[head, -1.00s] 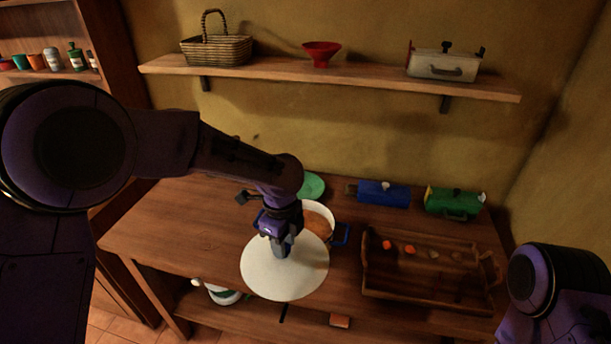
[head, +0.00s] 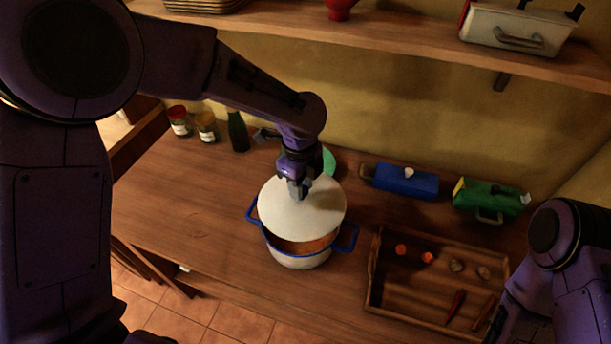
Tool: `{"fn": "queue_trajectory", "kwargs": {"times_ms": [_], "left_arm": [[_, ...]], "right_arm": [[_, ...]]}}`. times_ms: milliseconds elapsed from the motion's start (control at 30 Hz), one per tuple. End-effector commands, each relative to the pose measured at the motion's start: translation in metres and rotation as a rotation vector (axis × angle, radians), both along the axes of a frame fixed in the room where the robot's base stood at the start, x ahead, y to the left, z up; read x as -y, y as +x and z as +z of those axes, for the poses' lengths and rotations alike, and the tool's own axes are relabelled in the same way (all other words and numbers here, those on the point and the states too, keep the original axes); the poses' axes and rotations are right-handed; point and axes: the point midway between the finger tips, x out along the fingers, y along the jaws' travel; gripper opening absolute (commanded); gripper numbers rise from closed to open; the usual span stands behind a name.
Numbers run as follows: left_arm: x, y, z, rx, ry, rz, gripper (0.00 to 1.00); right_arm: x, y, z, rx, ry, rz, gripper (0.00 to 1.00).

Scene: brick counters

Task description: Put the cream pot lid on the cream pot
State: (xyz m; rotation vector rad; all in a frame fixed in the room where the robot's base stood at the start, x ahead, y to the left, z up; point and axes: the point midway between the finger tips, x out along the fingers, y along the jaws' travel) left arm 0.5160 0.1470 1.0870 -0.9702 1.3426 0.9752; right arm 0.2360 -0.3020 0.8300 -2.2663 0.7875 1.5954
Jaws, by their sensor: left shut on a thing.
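The cream pot (head: 298,259) stands on the wooden counter, with blue handles on its left and right and reddish-brown contents showing at its near side. The cream pot lid (head: 302,218) is a pale round disc over the far part of the pot's opening. My left gripper (head: 300,190) is shut on the lid at its top middle. The near part of the opening is uncovered. I cannot tell whether the lid touches the rim. My right arm shows at the right edge, but its gripper is out of view.
A wooden tray (head: 372,268) with vegetables lies right of the pot. A blue box (head: 404,183) and a green box (head: 488,199) stand behind it. Jars (head: 205,127) and a dark bottle (head: 238,132) stand at the back left. The counter left of the pot is clear.

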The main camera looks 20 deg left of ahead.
Motion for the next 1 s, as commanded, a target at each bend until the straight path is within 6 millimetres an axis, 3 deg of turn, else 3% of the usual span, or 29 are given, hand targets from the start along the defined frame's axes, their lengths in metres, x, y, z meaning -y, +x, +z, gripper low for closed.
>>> {"fn": "queue_trajectory", "kwargs": {"times_ms": [167, 700, 1000], "left_arm": [[-0.001, 0.011, -0.004, -0.011, -0.001, 0.001, 0.00], [-0.001, 0.018, -0.061, -0.020, 0.000, -0.001, 0.00], [-0.001, 0.018, -0.065, -0.019, 0.001, -0.002, 0.00]], "right_arm": [[0.000, -0.001, -0.001, -0.002, 0.000, 0.000, 0.43], [0.000, -0.001, -0.017, 0.000, 0.000, 0.000, 0.43], [0.000, -0.001, -0.017, 0.000, 0.000, 0.000, 0.43]]}}
